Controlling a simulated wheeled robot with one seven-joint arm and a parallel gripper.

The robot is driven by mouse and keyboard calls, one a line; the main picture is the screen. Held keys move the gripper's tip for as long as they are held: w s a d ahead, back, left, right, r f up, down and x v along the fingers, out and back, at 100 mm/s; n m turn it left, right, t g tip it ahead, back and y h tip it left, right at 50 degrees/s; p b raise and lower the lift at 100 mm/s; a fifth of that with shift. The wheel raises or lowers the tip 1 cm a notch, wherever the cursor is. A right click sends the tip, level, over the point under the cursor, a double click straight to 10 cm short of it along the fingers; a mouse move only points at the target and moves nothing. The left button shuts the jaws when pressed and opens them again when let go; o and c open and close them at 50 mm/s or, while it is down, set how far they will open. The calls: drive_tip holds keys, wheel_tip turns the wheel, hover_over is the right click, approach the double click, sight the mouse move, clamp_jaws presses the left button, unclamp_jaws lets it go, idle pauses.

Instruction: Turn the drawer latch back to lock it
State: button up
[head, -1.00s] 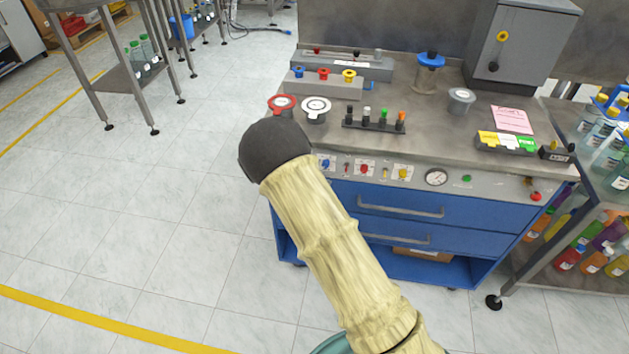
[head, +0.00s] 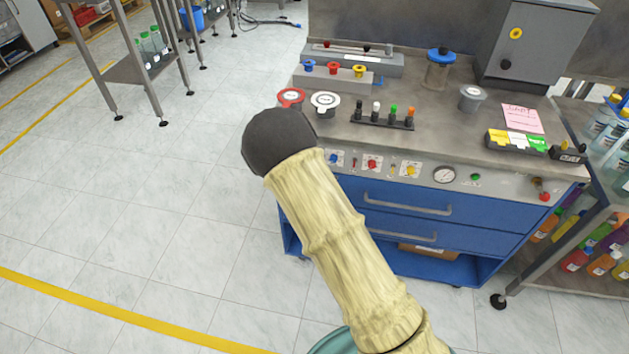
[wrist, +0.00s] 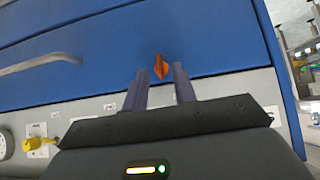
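The orange drawer latch (wrist: 160,67) shows in the wrist view on the blue front of the upper drawer (wrist: 105,75), near the drawer's end. It looks pointed and stands roughly upright in that picture. My gripper (wrist: 160,80) is open, with its two fingers apart and nothing between them. The latch appears in the gap just beyond the fingertips; I cannot tell the exact distance. In the head view the upper drawer (head: 480,214) looks shut. My arm covers its left end there, so the latch and gripper are hidden.
The grey panel (wrist: 95,103) with a yellow knob (wrist: 38,143) lies beside the drawer in the wrist view. The drawer handle (wrist: 38,63) is off to the left. In the head view, caps and jars stand on the bench top (head: 440,120).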

drive_tip(key=p+v, duration=0.2)
drive_tip(key=v, duration=1.3)
drive_tip(key=shift+s+r, duration=0.2)
drive_tip(key=shift+a, duration=0.1)
drive_tip(key=s+d+r+n+g+y, duration=0.1)
drive_tip(key=s+d+r+g, duration=0.25)
drive_tip(key=s+d, duration=0.55)
drive_tip(key=s+d+r+n+g+y, duration=0.1)
drive_tip(key=s+d+r+g, duration=0.3)
drive_tip(key=s+d, duration=0.45)
wheel_tip(320, 180, up, 16)
drive_tip(key=t+p, duration=0.1)
drive_tip(key=p, duration=1.5)
drive_tip(key=shift+s+a, duration=0.2)
drive_tip(key=shift+a, duration=0.15)
drive_tip(key=shift+r, duration=0.1)
